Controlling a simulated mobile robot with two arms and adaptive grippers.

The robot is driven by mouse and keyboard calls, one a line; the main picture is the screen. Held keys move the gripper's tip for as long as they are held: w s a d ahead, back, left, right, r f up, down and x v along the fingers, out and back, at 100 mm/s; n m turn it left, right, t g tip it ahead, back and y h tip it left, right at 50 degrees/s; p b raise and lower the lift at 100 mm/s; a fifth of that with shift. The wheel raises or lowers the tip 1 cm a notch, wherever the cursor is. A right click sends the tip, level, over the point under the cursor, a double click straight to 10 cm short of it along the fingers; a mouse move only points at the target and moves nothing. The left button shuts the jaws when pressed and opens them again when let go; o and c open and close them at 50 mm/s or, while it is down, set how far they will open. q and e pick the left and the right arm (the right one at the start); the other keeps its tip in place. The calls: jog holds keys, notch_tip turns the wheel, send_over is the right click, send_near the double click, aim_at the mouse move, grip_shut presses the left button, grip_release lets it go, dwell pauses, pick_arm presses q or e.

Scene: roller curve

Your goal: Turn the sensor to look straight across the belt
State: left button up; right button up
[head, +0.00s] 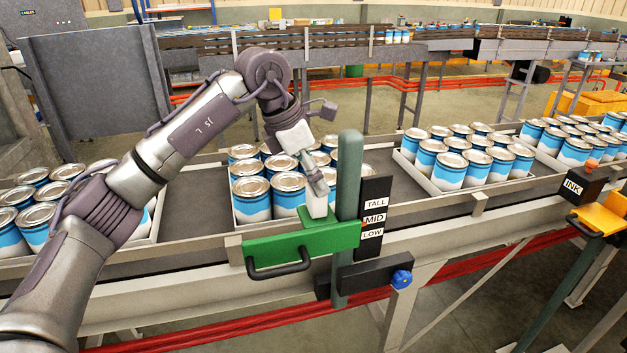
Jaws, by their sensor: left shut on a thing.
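The small pale sensor (317,204) stands on top of a green bracket (300,243) at the near edge of the belt, left of a dark green post (348,190). My left gripper (316,182) reaches down from above and is shut on the sensor. The fingers partly cover it, so I cannot tell exactly which way its face points. The bracket has a black handle (280,264) on its front. A black plate (373,217) beside the post reads TALL, MID and LOW. My right gripper is not in view.
Trays of blue and white cans ride the belt (195,206); one tray (262,226) is right behind the sensor, another (437,186) to the right. A blue knob (402,279) sits low on the post's mount. An INK unit (585,187) stands at far right.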

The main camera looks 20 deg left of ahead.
pick_arm(q)
jog(key=o, duration=1.2)
jog(key=shift+c, duration=0.2)
jog(key=v, duration=1.2)
